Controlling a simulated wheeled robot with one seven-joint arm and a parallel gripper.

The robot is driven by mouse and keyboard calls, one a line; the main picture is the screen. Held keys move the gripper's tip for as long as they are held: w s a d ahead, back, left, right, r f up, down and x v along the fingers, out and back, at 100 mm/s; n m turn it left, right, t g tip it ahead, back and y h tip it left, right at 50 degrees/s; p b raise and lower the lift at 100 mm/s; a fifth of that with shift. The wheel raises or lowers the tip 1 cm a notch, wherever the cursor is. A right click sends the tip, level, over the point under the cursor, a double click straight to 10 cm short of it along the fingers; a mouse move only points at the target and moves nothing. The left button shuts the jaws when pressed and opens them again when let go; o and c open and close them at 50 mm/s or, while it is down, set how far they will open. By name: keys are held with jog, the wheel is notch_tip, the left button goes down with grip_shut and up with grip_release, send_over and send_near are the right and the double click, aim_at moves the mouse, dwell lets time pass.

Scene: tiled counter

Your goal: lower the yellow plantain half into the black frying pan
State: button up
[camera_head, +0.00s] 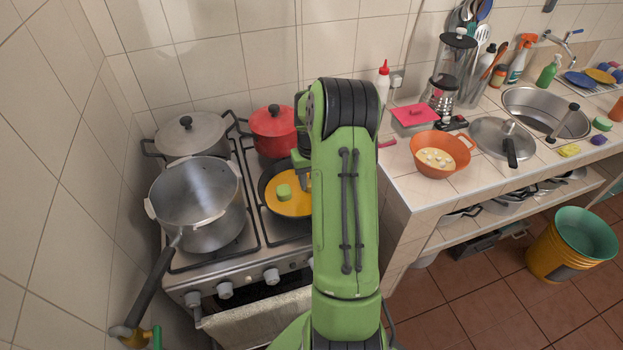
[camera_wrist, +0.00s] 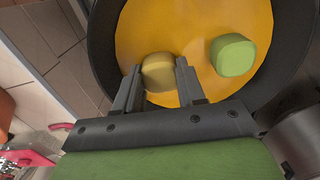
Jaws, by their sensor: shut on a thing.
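The black frying pan (camera_head: 265,186) sits on the front right of the stove, partly hidden by my arm, with orange-yellow liquid covering its bottom. It also fills much of the wrist view (camera_wrist: 292,50). A green plantain piece (camera_head: 284,191) lies in the pan; it also shows in the wrist view (camera_wrist: 232,55). My gripper (camera_wrist: 158,68) is shut on the yellow plantain half (camera_wrist: 157,75), which is between the two fingertips and over the pan's inside. I cannot tell whether the half touches the liquid. In the head view the yellow half is hidden.
A large open pot (camera_head: 197,200) stands left of the pan, with a lidded grey pot (camera_head: 188,137) behind it. A red lidded pot (camera_head: 273,130) stands behind the pan. On the counter to the right are an orange bowl (camera_head: 440,153) and a lidded pan (camera_head: 500,137).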

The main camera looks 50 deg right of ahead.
jog(key=shift+f, duration=0.1)
jog(key=o, duration=1.1)
notch_tip(320, 180, up, 16)
jog(key=shift+f+p, duration=0.1)
jog(key=shift+p, duration=0.55)
